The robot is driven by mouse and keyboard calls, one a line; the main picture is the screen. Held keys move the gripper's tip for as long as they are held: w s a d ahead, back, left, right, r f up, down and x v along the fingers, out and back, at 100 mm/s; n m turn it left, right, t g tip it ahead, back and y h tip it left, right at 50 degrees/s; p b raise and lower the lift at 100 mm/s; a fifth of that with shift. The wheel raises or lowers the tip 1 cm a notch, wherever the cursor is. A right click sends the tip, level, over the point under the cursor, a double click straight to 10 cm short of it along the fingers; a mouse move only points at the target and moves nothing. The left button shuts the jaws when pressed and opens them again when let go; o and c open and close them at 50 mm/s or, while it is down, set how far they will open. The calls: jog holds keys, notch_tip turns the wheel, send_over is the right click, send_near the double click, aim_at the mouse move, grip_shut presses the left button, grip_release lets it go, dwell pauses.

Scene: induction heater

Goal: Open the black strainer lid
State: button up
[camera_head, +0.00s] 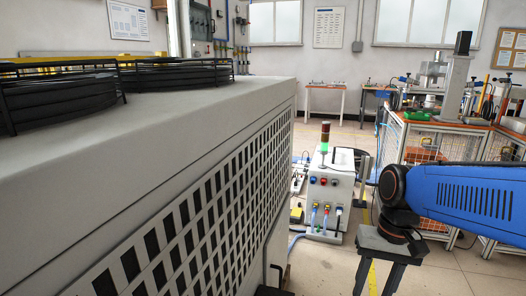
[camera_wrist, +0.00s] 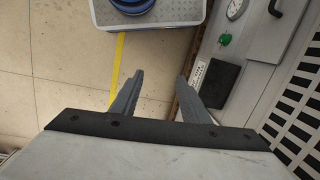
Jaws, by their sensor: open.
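A flat black square panel (camera_wrist: 220,83), which looks like the black strainer lid, is on the light grey machine side in the wrist view, beside a white label. It appears closed, flush with the surface. My gripper (camera_wrist: 160,76) is open and empty, with its two grey fingers to the left of the panel and apart from it. In the head view my gripper (camera_head: 378,280) points down at the lower right, to the right of the large grey housing. The lid cannot be made out in the head view.
The large grey housing (camera_head: 150,120) with a slotted side fills the left. A control box (camera_head: 328,190) stands on the floor beyond. The wrist view shows a gauge (camera_wrist: 236,9), a green knob (camera_wrist: 225,40), a black handle (camera_wrist: 277,8) and a grey tray (camera_wrist: 180,14) with blue hose.

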jog(key=s+d+r+n+t+h, duration=0.1)
jog(key=s+d+n+t, duration=0.1)
jog(key=s+d+t, duration=0.2)
jog(key=shift+s+t, duration=0.65)
jog(key=shift+t, duration=0.25)
jog(key=shift+n, duration=0.3)
